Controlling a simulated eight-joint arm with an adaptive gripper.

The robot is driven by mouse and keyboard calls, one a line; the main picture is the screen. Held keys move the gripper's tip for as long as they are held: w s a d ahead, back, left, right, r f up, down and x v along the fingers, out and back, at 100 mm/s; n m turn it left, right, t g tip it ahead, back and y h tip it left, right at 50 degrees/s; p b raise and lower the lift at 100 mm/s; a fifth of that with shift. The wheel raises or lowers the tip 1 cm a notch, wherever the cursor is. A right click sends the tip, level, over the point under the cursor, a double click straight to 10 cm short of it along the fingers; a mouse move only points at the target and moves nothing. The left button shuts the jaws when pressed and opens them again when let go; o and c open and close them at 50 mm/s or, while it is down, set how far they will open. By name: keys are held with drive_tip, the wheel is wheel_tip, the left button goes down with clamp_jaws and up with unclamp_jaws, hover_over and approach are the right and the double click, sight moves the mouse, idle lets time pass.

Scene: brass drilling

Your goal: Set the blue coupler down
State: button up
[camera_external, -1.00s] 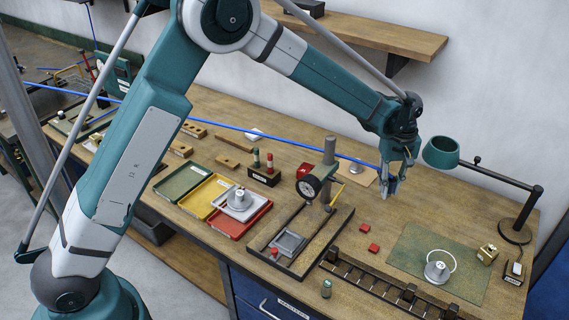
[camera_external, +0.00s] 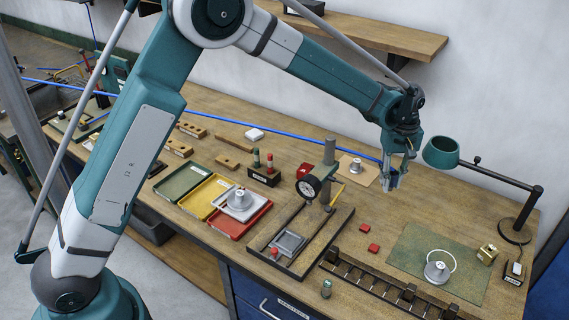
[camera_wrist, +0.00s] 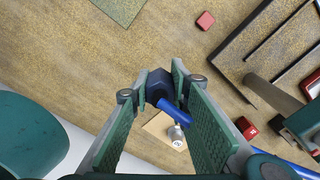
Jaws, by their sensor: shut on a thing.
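The blue coupler (camera_wrist: 158,88) is a dark blue, six-sided piece between my fingertips in the wrist view. A blue hose (camera_external: 290,142) runs from it leftward across the bench; in the wrist view its near part (camera_wrist: 172,108) leaves the coupler toward the lower right. My gripper (camera_external: 391,182) is shut on the coupler and is held above the bench, right of the gauge stand; it also shows in the wrist view (camera_wrist: 164,80). In the external view the fingers mostly hide the coupler.
A tan pad (camera_external: 369,179) with a silver knobbed piece (camera_external: 355,165) lies behind and left of my gripper. A green lamp shade (camera_external: 441,152) stands close on the right. The gauge stand (camera_external: 329,170) is at left. Red blocks (camera_external: 373,248) and a green mat (camera_external: 405,259) lie in front.

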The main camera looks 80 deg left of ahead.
drive_tip(key=s+a+n, duration=0.3)
drive_tip(key=s+a, duration=0.3)
drive_tip(key=a, duration=0.5)
drive_tip(key=s+a+n, duration=0.2)
drive_tip(key=s+a, duration=0.3)
drive_tip(key=a, duration=0.7)
drive_tip(key=s+a+n, duration=0.3)
drive_tip(key=s+a, duration=0.3)
drive_tip(key=a, duration=0.5)
drive_tip(key=s+a+n, duration=0.8)
drive_tip(key=s+a, duration=1.7)
drive_tip(key=s, duration=0.3)
drive_tip(key=shift+s+a+r+b, duration=0.15)
drive_tip(key=shift+s+a+b, duration=0.05)
drive_tip(key=shift+s+b, duration=0.15)
drive_tip(key=shift+f, duration=3.1)
drive_tip(key=shift+f, duration=1.9)
